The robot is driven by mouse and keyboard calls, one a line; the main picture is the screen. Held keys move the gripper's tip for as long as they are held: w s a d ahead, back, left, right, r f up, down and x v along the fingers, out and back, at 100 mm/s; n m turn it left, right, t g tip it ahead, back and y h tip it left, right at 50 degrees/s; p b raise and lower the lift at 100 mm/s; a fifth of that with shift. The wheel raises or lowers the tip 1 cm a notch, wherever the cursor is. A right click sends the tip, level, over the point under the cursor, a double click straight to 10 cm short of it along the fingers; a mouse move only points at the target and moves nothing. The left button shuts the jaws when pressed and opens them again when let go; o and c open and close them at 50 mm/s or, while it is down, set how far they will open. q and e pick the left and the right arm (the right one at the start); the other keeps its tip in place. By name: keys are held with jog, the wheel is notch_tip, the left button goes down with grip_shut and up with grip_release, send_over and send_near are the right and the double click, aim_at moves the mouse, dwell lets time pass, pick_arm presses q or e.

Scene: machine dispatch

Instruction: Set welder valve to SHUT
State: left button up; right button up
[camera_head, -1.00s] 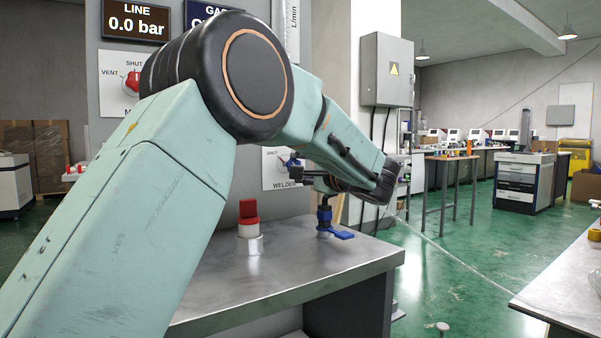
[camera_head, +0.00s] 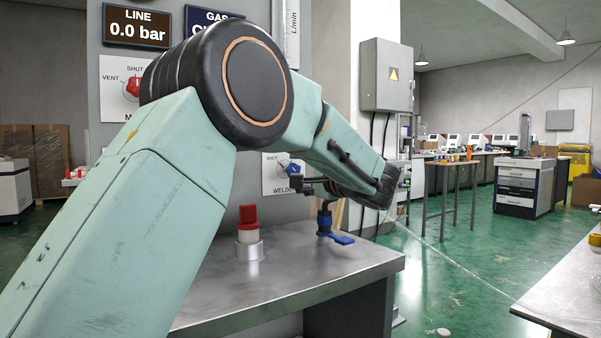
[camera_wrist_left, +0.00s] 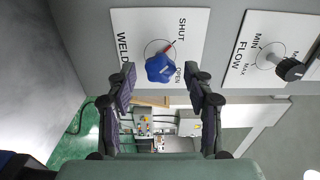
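The welder valve is a blue star-shaped knob (camera_wrist_left: 160,68) on a white plate (camera_wrist_left: 139,24) marked WELD, SHUT and OPEN. In the left wrist view its red pointer (camera_wrist_left: 168,47) leans toward the SHUT label. The knob also shows in the head view (camera_head: 291,168), partly covered by my gripper. My left gripper (camera_wrist_left: 160,80) is open, with one finger on each side of the knob in the picture. The fingertips look apart from the knob, and nothing is held. In the head view the left gripper (camera_head: 297,182) is in front of the welder plate (camera_head: 270,178). My right gripper is not in view.
A FLOW knob (camera_wrist_left: 289,69) sits beside the welder plate. A red knob (camera_head: 133,87) is on the upper panel. A metal bench (camera_head: 285,275) below carries a red-capped fitting (camera_head: 249,232) and a blue-handled valve (camera_head: 327,228).

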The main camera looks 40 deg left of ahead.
pick_arm(q)
jog(key=v, duration=1.2)
dwell(0.6)
